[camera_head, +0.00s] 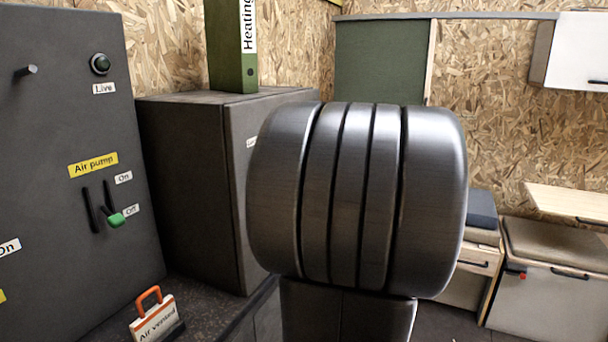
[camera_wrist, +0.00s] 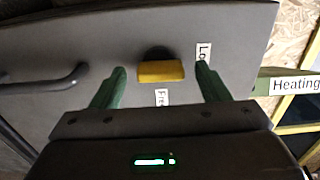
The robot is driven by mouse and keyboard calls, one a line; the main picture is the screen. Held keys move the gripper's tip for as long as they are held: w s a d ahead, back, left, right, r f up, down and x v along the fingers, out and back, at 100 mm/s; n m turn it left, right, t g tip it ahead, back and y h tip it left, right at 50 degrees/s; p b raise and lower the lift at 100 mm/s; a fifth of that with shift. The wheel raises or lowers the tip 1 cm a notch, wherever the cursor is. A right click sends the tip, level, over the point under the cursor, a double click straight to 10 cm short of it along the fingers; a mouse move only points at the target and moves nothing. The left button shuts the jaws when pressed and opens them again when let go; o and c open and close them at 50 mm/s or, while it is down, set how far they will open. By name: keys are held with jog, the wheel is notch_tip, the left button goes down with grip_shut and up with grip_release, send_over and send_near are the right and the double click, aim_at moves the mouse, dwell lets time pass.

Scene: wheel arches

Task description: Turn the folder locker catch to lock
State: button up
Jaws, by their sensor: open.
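The folder locker (camera_head: 185,185) is a dark grey box at centre left in the head view, with a green "Heating" folder (camera_head: 230,45) standing on top. Its front is largely hidden there behind my arm. In the wrist view, a yellow catch (camera_wrist: 161,71) sits on the grey locker face (camera_wrist: 120,40), its bar lying across the picture. A label starting "Lo" (camera_wrist: 203,52) is to its right, and a "Free" label (camera_wrist: 162,97) is below it. My gripper (camera_wrist: 160,80) is open, its green fingers on either side of the catch. I cannot tell whether they touch it.
A dark handle (camera_wrist: 45,82) is left of the catch in the wrist view. In the head view, a grey panel (camera_head: 60,130) with a green-tipped lever (camera_head: 116,219) stands left. An "Air vented" sign (camera_head: 155,320) stands before it. Benches (camera_head: 550,285) are at right.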

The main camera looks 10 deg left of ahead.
jog(key=v, duration=1.3)
jog(key=shift+p, duration=0.45)
jog(key=shift+w+a, duration=0.1)
jog(key=shift+a, duration=0.05)
jog(key=b+x, duration=0.1)
jog(key=x, duration=1.2)
jog(key=shift+a, duration=0.35)
